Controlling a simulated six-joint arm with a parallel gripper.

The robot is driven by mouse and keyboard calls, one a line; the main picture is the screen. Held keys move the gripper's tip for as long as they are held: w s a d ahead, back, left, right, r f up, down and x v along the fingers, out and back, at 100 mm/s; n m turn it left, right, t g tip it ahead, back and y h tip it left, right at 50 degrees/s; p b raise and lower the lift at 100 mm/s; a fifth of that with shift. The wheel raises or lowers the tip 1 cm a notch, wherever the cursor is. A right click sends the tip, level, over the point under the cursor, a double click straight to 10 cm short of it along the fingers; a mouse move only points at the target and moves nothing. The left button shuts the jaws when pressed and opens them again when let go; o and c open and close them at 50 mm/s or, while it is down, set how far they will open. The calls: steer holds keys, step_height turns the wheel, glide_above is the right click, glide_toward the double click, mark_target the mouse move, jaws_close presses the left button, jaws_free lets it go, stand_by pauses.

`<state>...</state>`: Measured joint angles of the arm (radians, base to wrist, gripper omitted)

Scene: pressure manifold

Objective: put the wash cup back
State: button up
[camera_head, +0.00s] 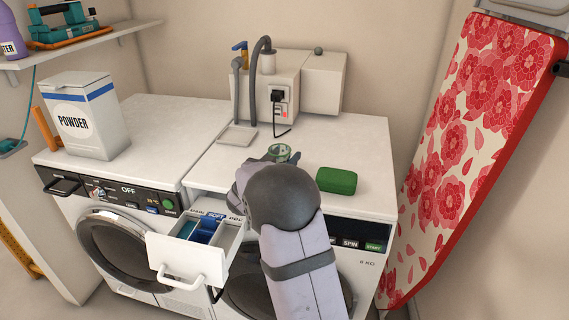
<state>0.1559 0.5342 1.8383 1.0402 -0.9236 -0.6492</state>
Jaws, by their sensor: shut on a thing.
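My arm's rounded grey joint hides most of the gripper and the cup's lower part. I cannot tell whether the cup touches the top. The detergent drawer (190,253) of the right machine is pulled out, with blue parts inside and labels along its back edge.
A green block (337,180) lies right of my gripper. A grey tap pipe with a base plate (237,136) and a socket box (279,92) stand behind. A powder box (85,116) is on the left machine. A floral ironing board (462,140) leans at right.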

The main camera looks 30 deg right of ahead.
steer(key=shift+f, duration=1)
steer(key=shift+f, duration=0.2)
steer(key=o, duration=1)
steer(key=shift+o, duration=0.2)
steer(key=shift+r, duration=0.1)
steer(key=shift+a+r, duration=0.1)
steer(key=v, duration=1.1)
steer(key=shift+s+a+r, duration=0.1)
steer(key=shift+s+a, duration=0.2)
steer(key=shift+w, duration=0.1)
